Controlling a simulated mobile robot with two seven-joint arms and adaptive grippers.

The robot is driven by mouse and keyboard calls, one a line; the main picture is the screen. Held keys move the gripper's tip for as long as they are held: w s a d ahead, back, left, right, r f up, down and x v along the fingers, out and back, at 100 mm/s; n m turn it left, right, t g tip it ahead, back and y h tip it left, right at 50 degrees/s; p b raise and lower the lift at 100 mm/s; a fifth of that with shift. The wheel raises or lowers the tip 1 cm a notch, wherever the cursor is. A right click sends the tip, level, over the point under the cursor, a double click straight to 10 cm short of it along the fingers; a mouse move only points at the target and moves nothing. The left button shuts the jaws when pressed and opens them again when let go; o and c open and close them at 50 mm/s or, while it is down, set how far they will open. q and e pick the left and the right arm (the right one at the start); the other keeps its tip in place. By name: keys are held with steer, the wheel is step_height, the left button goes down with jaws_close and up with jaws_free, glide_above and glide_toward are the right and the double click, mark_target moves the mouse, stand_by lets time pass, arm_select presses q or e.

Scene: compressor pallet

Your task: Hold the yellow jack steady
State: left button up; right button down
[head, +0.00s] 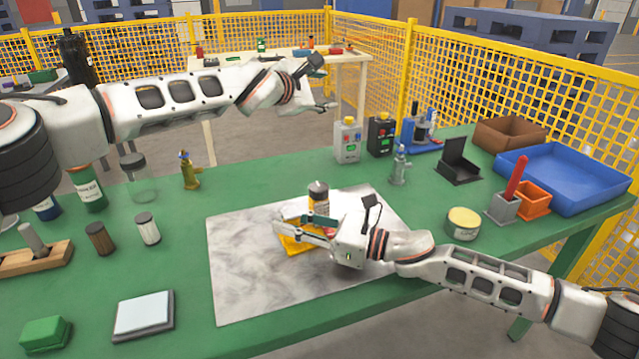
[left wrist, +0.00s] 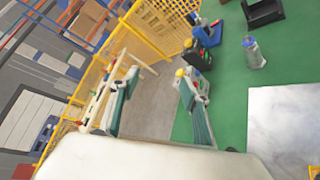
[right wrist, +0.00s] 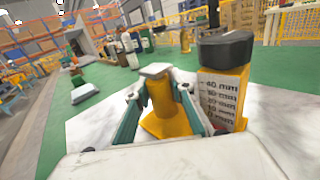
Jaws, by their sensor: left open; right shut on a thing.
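The yellow jack (head: 297,244) stands on the grey marbled plate (head: 240,285); its flat yellow base shows beneath my right gripper (head: 285,231). In the right wrist view its yellow column (right wrist: 166,100), with a pale top, stands between the fingers, and my right gripper is shut on it. A dark-capped post (right wrist: 228,75) with a millimetre scale stands close beside it, also seen in the head view (head: 319,198); I cannot tell whether the two are joined. My left gripper (head: 326,87) is open and empty, high above the table's far edge; its spread fingers show in the left wrist view (left wrist: 160,100).
Grey and black canisters (head: 347,141) (head: 381,135) stand at the back edge. A blue tray (head: 570,175), an orange bin (head: 534,200) and a round tin (head: 463,223) are to the right. Jars and a brass fitting (head: 190,172) are left. The front left green tabletop is partly clear.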

arm_select(q)
steer(key=n+y, duration=0.1)
steer(key=n, duration=0.1)
steer(key=n+g+y, duration=0.8)
steer(key=n, duration=1.1)
glide_toward(319, 187)
steer(key=x, duration=0.8)
steer(key=shift+f, duration=0.3)
steer(key=c, duration=1.1)
